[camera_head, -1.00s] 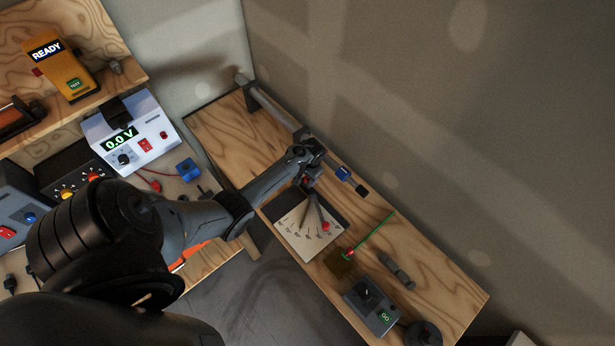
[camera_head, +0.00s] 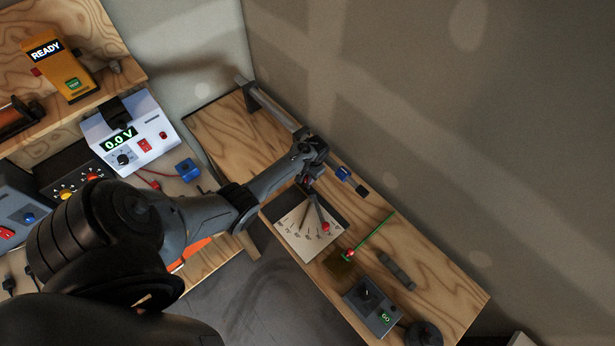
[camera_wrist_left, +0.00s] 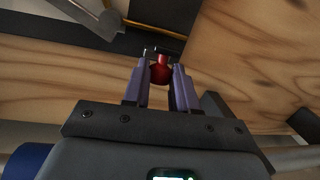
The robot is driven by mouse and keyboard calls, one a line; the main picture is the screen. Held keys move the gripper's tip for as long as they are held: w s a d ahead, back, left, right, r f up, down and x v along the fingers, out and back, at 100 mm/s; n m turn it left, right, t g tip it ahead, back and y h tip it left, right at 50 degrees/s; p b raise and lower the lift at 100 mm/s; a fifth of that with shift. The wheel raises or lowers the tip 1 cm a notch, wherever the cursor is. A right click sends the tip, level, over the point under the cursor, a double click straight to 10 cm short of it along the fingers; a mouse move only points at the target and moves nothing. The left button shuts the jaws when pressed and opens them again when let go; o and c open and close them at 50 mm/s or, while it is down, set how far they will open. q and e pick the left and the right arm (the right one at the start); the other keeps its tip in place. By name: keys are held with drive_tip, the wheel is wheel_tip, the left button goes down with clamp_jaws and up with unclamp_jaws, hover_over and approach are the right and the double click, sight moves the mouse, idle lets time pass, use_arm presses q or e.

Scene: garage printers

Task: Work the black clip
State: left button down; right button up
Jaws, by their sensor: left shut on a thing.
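My left arm reaches across to the wooden shelf along the wall, with its wrist end (camera_head: 313,150) near the end of a grey bar. In the left wrist view my left gripper (camera_wrist_left: 162,64) is shut, its two purple-grey fingers on either side of a red ball-shaped knob (camera_wrist_left: 160,75). A small dark piece shows at the fingertips, just beyond the knob. I cannot tell whether it is the black clip, and I cannot pick the clip out with certainty in the head view. My right gripper is not in view.
A white marked plate (camera_head: 310,240) lies on the shelf below my left wrist. A green rod (camera_head: 376,233), a dark tool (camera_head: 397,270) and a grey GO box (camera_head: 372,307) lie nearby. A 0.0 V meter (camera_head: 145,138) and an orange READY device (camera_head: 75,75) stand at left.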

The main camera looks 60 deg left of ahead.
use_arm(q)
drive_tip(key=c, duration=0.9)
unclamp_jaws()
wheel_tip(320, 180, up, 11)
drive_tip(key=w+d+p, duration=0.1)
drive_tip(key=shift+f, duration=0.15)
drive_tip(key=shift+d, duration=0.1)
